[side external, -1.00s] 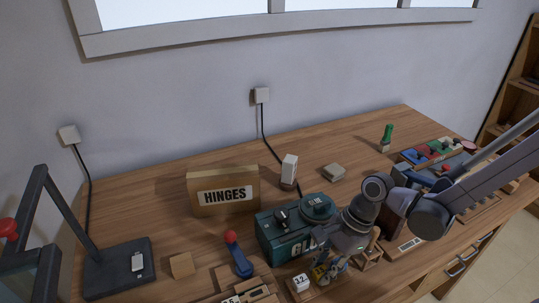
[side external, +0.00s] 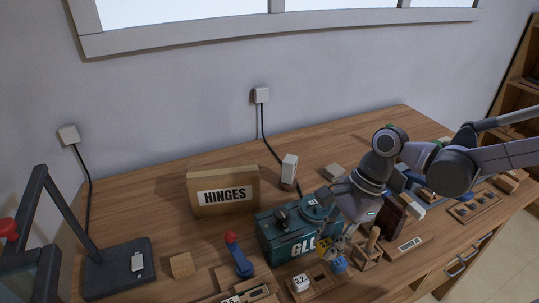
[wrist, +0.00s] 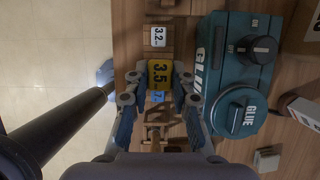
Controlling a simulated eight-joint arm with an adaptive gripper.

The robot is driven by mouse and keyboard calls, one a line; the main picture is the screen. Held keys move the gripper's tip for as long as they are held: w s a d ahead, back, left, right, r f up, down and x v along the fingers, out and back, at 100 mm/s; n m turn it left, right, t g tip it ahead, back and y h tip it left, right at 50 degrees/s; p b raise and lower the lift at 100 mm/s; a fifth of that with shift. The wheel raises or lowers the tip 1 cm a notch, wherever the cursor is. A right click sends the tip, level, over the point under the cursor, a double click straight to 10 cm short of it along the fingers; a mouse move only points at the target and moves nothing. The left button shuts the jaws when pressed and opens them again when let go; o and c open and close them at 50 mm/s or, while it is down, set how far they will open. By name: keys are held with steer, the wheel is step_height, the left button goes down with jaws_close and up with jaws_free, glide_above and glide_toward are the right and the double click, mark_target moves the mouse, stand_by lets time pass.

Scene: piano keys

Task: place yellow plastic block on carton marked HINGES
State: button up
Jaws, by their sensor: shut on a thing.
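The yellow block (wrist: 160,70), marked 3.5, is between the fingertips of my gripper (wrist: 160,78) in the wrist view. My gripper is shut on it. In the side view the yellow block (side external: 323,247) is small and partly hidden by my gripper (side external: 330,244), just above a wooden rack and in front of the teal GLUE box. The carton marked HINGES (side external: 238,181) stands upright on the bench to the left, behind the GLUE box, apart from my gripper. Its top edge looks clear.
The teal GLUE box (side external: 283,238) stands between my gripper and the carton. The rack (side external: 318,279) holds a white block (side external: 301,283) and a blue block (side external: 339,264).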

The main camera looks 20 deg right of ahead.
steer(key=w+d+r, duration=0.1)
steer(key=w+r, duration=0.4)
steer(key=w, duration=0.4)
steer(key=w+d+r, duration=0.1)
steer(key=w+r, duration=0.3)
steer(key=w, duration=0.5)
steer(key=w+d+r, duration=0.1)
steer(key=w+r, duration=0.4)
steer(key=w, duration=0.4)
glide_toward(232, 177)
steer(key=shift+a+f, duration=0.15)
steer(key=shift+a, duration=0.65)
steer(key=shift+f, duration=2)
steer(key=shift+f, duration=0.1)
steer(key=o, duration=0.9)
